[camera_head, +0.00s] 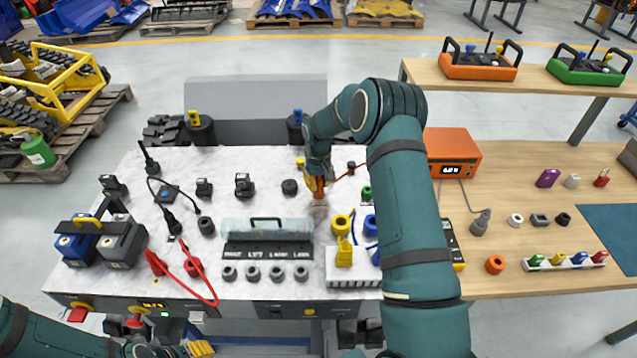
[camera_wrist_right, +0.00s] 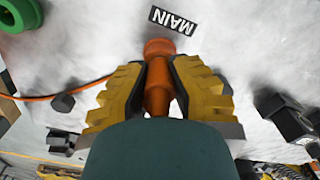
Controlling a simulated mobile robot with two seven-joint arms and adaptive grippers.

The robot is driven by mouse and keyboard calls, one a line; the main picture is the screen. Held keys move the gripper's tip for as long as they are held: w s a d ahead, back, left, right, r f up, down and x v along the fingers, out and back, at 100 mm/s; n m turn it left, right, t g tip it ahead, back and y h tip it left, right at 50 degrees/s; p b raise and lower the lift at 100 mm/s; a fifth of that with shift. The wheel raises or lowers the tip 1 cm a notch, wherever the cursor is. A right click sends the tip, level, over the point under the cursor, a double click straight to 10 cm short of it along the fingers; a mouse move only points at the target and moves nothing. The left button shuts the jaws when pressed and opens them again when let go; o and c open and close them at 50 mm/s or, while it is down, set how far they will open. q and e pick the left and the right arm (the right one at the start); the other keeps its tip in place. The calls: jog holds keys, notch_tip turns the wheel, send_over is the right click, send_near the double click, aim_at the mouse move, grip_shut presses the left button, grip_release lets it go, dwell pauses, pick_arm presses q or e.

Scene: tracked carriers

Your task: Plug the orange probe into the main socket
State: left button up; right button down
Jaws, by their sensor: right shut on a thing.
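My right gripper (camera_head: 317,184) is over the white work surface, its yellow fingers shut on the orange probe (camera_head: 319,193). In the right wrist view the fingers (camera_wrist_right: 160,88) press on both sides of the probe (camera_wrist_right: 157,98), and its wider orange end (camera_wrist_right: 158,47) lies close to the black MAIN label (camera_wrist_right: 172,20). No separate main socket shows; the probe may hide it, and I cannot tell whether the probe is seated. My left gripper's yellow fingers (camera_head: 200,348) are low at the bottom left edge, partly seen; their opening is unclear.
A green ring (camera_wrist_right: 18,12) and an orange cable (camera_wrist_right: 62,92) are left of the probe in the wrist view. Dark sockets (camera_head: 289,187) stand nearby. A clear-covered panel (camera_head: 267,232) and yellow parts (camera_head: 344,252) are in front. An orange box (camera_head: 452,152) stands to the right.

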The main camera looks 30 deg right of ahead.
jog(key=shift+f+b, duration=0.3)
dwell(0.5)
jog(key=c, duration=0.9)
grip_release()
jog(key=shift+c, duration=0.2)
